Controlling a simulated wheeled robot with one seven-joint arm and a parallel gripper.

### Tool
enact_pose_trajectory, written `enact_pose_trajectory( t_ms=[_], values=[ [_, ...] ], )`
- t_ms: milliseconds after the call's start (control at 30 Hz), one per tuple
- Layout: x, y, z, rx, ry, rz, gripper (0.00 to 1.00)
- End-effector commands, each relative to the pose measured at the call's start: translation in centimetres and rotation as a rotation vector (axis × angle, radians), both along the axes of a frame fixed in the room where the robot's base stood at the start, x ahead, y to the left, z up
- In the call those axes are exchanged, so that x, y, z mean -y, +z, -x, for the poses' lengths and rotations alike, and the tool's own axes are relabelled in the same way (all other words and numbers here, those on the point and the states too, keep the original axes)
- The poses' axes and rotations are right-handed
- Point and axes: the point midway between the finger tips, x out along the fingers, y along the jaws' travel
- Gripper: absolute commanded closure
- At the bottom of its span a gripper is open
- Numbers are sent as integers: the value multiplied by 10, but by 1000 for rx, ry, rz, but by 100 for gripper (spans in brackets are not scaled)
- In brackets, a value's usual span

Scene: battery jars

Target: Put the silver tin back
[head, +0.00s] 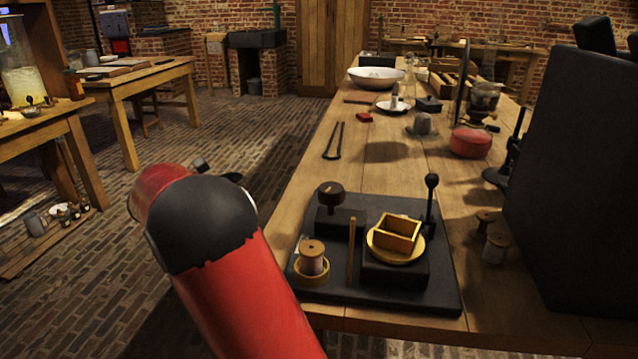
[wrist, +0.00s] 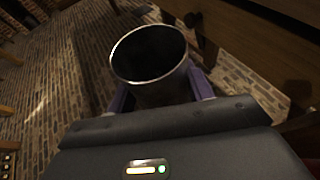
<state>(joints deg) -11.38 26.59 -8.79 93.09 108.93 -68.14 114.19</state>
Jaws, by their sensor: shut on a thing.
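The silver tin (wrist: 150,55) is in the wrist view, with a bright metal rim and a dark interior; its open mouth faces the camera. My gripper (wrist: 160,92) is shut on it, with a purple finger at each side of the tin. The tin is held off the brick floor, beside a dark wooden side or front of furniture. In the head view my red and black arm hides most of the gripper and tin; a small grey part shows beyond the arm, but I cannot tell what it is.
The long wooden bench (head: 300,225) stands right of my arm. Its near end holds a black board (head: 385,295) with a brass tray and spools. Farther back are tongs (head: 334,141), a red round thing (head: 470,142) and a white basin (head: 376,77). Brick floor (head: 115,250) is open at left.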

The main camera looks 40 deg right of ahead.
Motion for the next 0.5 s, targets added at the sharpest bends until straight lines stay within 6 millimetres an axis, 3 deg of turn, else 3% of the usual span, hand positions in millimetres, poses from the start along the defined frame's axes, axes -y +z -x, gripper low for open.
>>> enact_pose_trajectory(
  t_ms=[33,167,300,500],
  values=[
    [20,31,3,16,-51,-2,73],
    [62,103,22,13,-160,-1,73],
    [103,176,57,11,-253,1,73],
    [139,252,112,6,-317,2,73]
  ],
)
